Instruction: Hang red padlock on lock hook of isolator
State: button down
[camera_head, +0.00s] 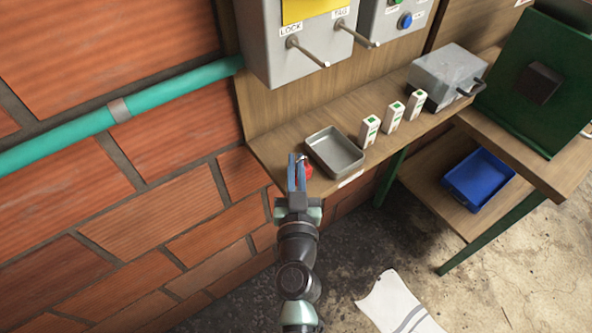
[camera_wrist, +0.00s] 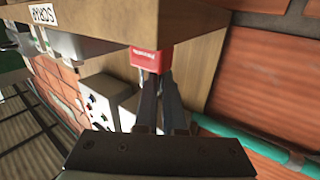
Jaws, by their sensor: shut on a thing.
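My gripper (camera_head: 297,163) is shut on the red padlock (camera_head: 308,171), at the left front of the wooden shelf. The isolator is a grey box (camera_head: 283,62) on the wall board with a yellow plate. Its lock hook (camera_head: 308,52) is a metal rod sticking out under the LOCK label. A similar rod (camera_head: 357,35) sticks out under the TAG label. The padlock is below the lock hook and apart from it.
A metal tray (camera_head: 352,171) stands on the shelf (camera_head: 270,155) beside my gripper. Several small white boxes (camera_head: 392,116) and a grey case (camera_head: 437,82) stand further right. A teal pipe (camera_head: 70,143) runs along the brick wall. A blue bin (camera_head: 450,191) is at lower right.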

jog(key=shift+f, duration=0.15)
jog(key=c, duration=1)
grip_release()
jog(key=shift+s+d+b, duration=0.15)
jog(key=shift+s+b, duration=1.35)
jog(key=shift+s, duration=5)
